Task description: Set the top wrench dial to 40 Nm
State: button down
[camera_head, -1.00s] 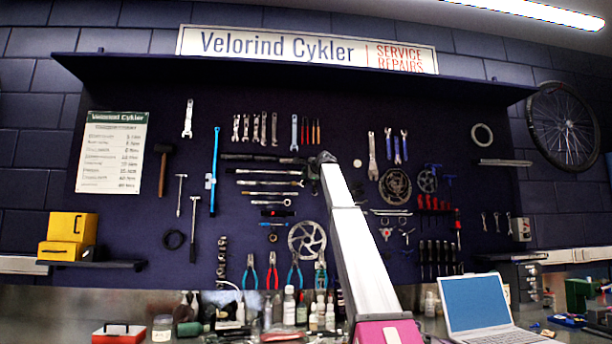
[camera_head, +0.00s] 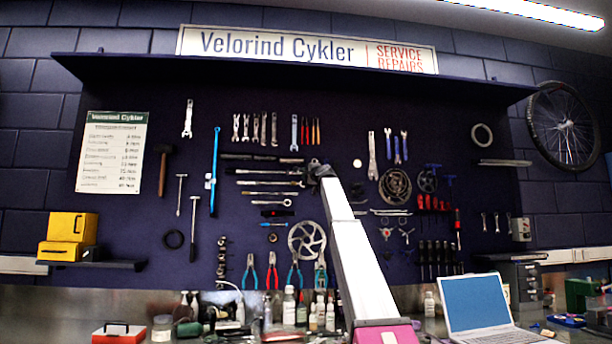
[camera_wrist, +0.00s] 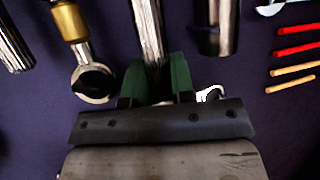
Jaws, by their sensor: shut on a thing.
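In the head view several long wrenches hang level in a stack on the dark tool board; one silver wrench (camera_head: 268,183) shows left of my gripper. My gripper (camera_head: 312,172) is at the right ends of the upper ones, partly hidden by my arm. In the wrist view my gripper (camera_wrist: 158,80) has its green fingers closed around the end of a silver, ridged shaft (camera_wrist: 147,25), which appears to be the top wrench. The fingers hide this end, and no dial marks or number can be read.
In the wrist view a gold-collared tool with a ring end (camera_wrist: 92,80) hangs close left. A dark and silver cylinder (camera_wrist: 218,28) is close right, with red and yellow sticks (camera_wrist: 295,50) beyond. A brake disc (camera_head: 307,240) hangs below; a laptop (camera_head: 478,305) stands on the bench.

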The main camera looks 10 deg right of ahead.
jog(key=shift+f, duration=0.1)
jog(key=c, duration=1.2)
grip_release()
jog(key=shift+c, duration=0.2)
jog(key=shift+s, duration=0.1)
jog(key=v, duration=1)
jog(key=shift+s, duration=0.3)
jog(key=shift+d, duration=0.15)
